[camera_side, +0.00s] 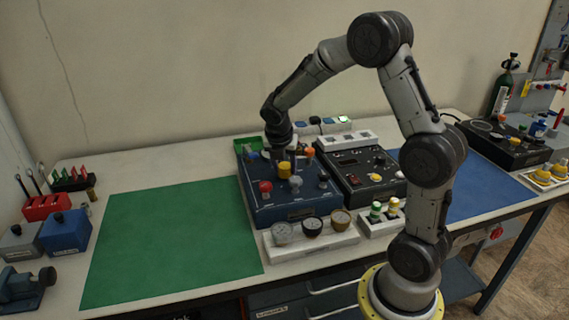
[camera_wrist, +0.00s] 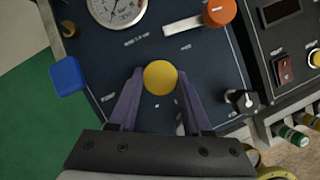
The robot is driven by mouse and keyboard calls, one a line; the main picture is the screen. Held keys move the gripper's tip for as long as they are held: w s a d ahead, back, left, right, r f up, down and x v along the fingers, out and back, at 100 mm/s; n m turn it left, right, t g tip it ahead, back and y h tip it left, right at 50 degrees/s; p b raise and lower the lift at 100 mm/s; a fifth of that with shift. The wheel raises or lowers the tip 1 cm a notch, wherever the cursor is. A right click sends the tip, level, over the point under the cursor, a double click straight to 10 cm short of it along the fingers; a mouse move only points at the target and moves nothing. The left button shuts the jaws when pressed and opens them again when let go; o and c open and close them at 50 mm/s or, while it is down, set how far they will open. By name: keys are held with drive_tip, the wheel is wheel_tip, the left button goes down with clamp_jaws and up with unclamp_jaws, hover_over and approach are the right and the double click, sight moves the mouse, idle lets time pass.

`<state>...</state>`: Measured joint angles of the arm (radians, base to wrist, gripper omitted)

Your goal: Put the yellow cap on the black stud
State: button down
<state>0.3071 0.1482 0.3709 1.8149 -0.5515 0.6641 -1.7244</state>
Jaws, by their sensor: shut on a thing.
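The yellow cap (camera_side: 284,170) is round and sits between the fingertips of my gripper (camera_side: 283,160), over the dark blue panel box (camera_side: 300,208). In the wrist view the cap (camera_wrist: 160,77) shows its round top between the two fingers of my gripper (camera_wrist: 158,88), which is shut on it. The cap hides what is directly under it, so I cannot tell whether it touches the panel or a stud. I cannot make out the black stud for certain in either view.
An orange knob (camera_wrist: 219,12), a black knob (camera_wrist: 242,100), a blue square knob (camera_wrist: 66,76) and a gauge (camera_wrist: 117,10) surround the cap. A red knob (camera_side: 265,187) stands on the panel's left. The green mat (camera_side: 165,245) is clear.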

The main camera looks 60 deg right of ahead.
drive_tip(key=shift+f, duration=0.4)
drive_tip(key=shift+c, duration=1.3)
unclamp_jaws()
drive_tip(key=s+a+r+t, duration=0.15)
drive_tip(key=a+r, duration=0.25)
drive_tip(key=r, duration=0.5)
drive_tip(key=s+a+r+t, duration=0.1)
drive_tip(key=s+a+r, duration=0.3)
drive_tip(key=r, duration=0.5)
drive_tip(key=s+a+f+m+t+y, duration=0.1)
drive_tip(key=s+a+f+m+y, duration=0.1)
drive_tip(key=s+a+m, duration=0.3)
drive_tip(key=s+a+f+m+t+y, duration=0.1)
drive_tip(key=s+a+f+m+y, duration=0.1)
drive_tip(key=s+a+m, duration=0.4)
drive_tip(key=s+m, duration=0.5)
drive_tip(key=m, duration=0.5)
drive_tip(key=shift+a+f, duration=0.25)
drive_tip(key=shift+f, duration=0.05)
